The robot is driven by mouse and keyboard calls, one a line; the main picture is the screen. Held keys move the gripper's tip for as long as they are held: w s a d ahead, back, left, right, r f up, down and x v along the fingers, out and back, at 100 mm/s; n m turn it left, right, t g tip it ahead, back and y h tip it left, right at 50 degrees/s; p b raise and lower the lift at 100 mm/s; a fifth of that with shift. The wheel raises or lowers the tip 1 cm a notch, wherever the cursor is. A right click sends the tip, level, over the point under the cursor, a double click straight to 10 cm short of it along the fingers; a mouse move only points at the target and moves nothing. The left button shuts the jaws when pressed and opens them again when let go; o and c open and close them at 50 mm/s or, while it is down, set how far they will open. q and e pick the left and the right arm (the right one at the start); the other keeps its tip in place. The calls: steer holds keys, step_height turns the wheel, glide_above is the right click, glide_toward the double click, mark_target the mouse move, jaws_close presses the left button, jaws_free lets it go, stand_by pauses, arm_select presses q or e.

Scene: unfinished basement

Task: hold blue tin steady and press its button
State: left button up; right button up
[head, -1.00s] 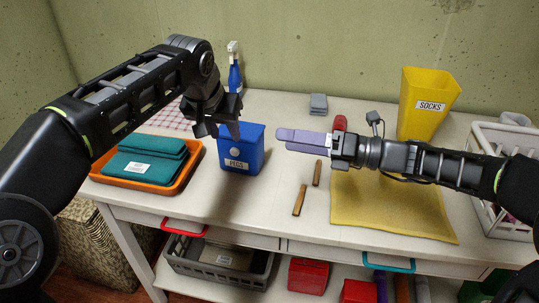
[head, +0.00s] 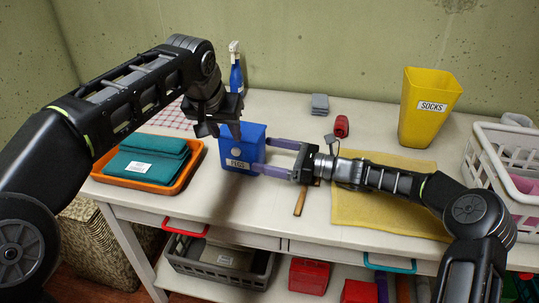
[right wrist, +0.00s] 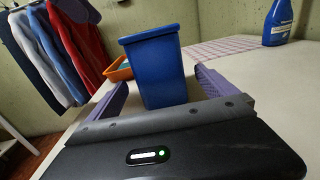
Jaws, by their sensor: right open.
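The blue tin (head: 254,141) stands upright on the table with a white label reading PEGS. A pale round button (head: 236,154) shows on its front face. My left gripper (head: 221,132) hangs over the tin's left front edge, its dark fingertips apart, one in front of the tin; contact cannot be told. My right gripper (head: 266,154) is open, its purple fingers reaching in from the right. In the right wrist view the tin (right wrist: 163,75) stands between these fingers, with gaps at its sides.
An orange tray (head: 190,182) with folded teal cloth lies left of the tin. A spray bottle (head: 235,72) stands behind. A yellow cloth (head: 365,212), wooden pegs (head: 300,202), red item (head: 342,126), yellow SOCKS bin (head: 420,115) and white basket (head: 478,155) are to the right.

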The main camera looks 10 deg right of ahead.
mark_target(243, 150)
steer(key=shift+a, duration=0.1)
steer(key=shift+x, duration=3.85)
steer(key=shift+c, duration=0.3)
steer(key=c, duration=1.5)
arm_select(q)
jaws_close()
arm_select(e)
steer(key=shift+c, duration=0.2)
